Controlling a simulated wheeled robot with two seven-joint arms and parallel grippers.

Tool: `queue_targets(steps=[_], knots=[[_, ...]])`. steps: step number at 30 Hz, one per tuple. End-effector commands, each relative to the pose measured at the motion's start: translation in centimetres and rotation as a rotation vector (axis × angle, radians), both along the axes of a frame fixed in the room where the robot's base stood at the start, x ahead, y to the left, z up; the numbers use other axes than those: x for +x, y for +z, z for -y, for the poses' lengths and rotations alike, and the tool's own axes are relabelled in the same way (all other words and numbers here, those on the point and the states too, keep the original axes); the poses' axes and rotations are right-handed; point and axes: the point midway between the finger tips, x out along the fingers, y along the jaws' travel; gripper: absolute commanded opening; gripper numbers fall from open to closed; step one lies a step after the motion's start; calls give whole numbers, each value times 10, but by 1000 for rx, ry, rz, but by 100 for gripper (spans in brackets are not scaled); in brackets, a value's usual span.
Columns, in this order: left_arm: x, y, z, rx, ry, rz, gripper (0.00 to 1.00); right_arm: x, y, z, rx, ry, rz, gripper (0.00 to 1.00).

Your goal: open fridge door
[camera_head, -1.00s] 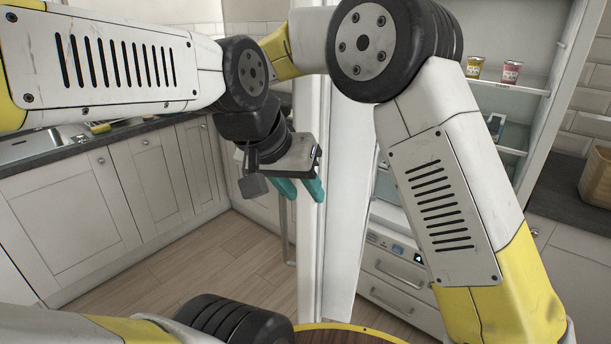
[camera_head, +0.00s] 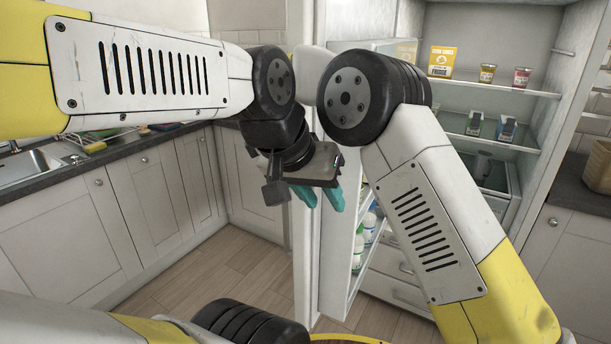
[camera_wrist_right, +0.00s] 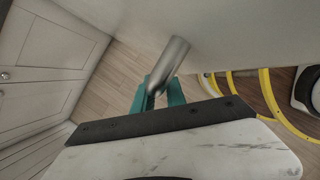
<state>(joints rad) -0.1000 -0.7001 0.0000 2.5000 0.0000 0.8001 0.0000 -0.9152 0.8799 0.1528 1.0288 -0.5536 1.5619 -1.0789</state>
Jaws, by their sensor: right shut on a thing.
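The white fridge door (camera_head: 334,250) stands partly open in the head view. Its inner side carries shelves with bottles (camera_head: 368,228). The fridge interior (camera_head: 480,95) shows to its right. In the right wrist view my right gripper (camera_wrist_right: 160,92) has its teal fingers around the metal bar handle (camera_wrist_right: 176,58) on the door's outer face. The right gripper is hidden in the head view behind the arms and door. My left gripper (camera_head: 320,196) is in front of the door, open and empty, with its teal fingers apart and pointing down.
Shelves inside the fridge hold a yellow carton (camera_head: 442,62) and small jars (camera_head: 487,74). Grey-white cabinets (camera_head: 135,200) with a sink (camera_head: 28,165) line the left. A counter with a basket (camera_head: 598,167) is at right. Wooden floor (camera_head: 225,265) is clear left of the door.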

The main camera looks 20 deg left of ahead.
Motion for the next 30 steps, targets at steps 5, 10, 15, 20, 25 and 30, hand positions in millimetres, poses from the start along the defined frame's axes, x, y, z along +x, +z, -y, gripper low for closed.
queue_targets(steps=[5,10,15,20,25,30], knots=[[0,0,0,0,0,0,36,5,1,1,-2,-1,6,0],[0,0,0,0,0,0,36,5,1,1,-2,-2,6,0],[0,0,0,0,0,0,36,6,1,1,-3,-2,7,26],[0,0,0,0,0,0,36,4,0,0,-2,-1,4,38],[0,0,0,0,0,0,36,3,0,0,-1,1,3,38],[0,0,0,0,0,0,36,-1,11,4,0,-2,4,38]])
